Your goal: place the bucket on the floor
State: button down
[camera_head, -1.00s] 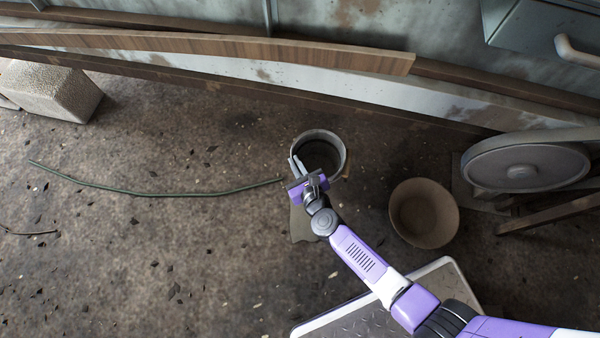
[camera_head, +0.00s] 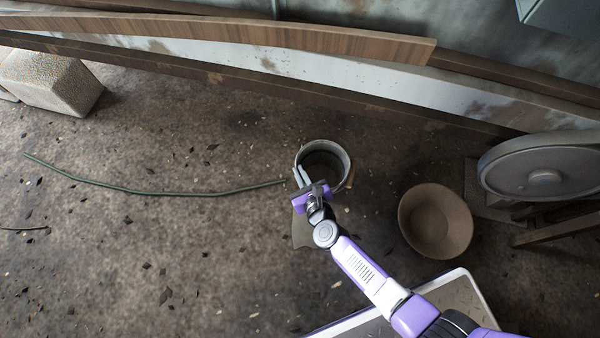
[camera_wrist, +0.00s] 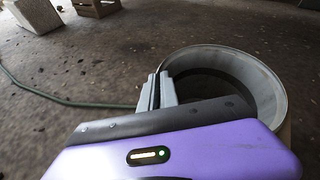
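The bucket (camera_head: 345,158) is a grey, round, open-topped vessel left of centre-right in the head view, seen from above with its opening up. It also shows in the wrist view (camera_wrist: 265,85), at the right. My gripper (camera_head: 301,176) is at the bucket's left rim. In the wrist view its two fingers (camera_wrist: 157,90) are close together, with the bucket's wall running in at them, so it appears shut on the rim. The bucket's base is mostly hidden. I cannot tell whether it touches the floor (camera_head: 190,250).
A brown bowl (camera_head: 436,222) stands to the right of the bucket. A wheel-like disc (camera_head: 540,176) is beyond it. A green hose (camera_head: 150,192) lies on the left. A pale block (camera_head: 50,80) is at far left. Planks (camera_head: 220,30) run along the back. Floor at left is mostly clear.

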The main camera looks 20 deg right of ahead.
jog(key=c, duration=1.6)
grip_release()
jog(key=shift+f, duration=0.15)
jog(key=shift+s+r, duration=0.3)
jog(key=shift+r, duration=0.05)
jog(key=p+v, duration=0.5)
jog(key=v, duration=0.6)
jog(key=shift+s, duration=0.2)
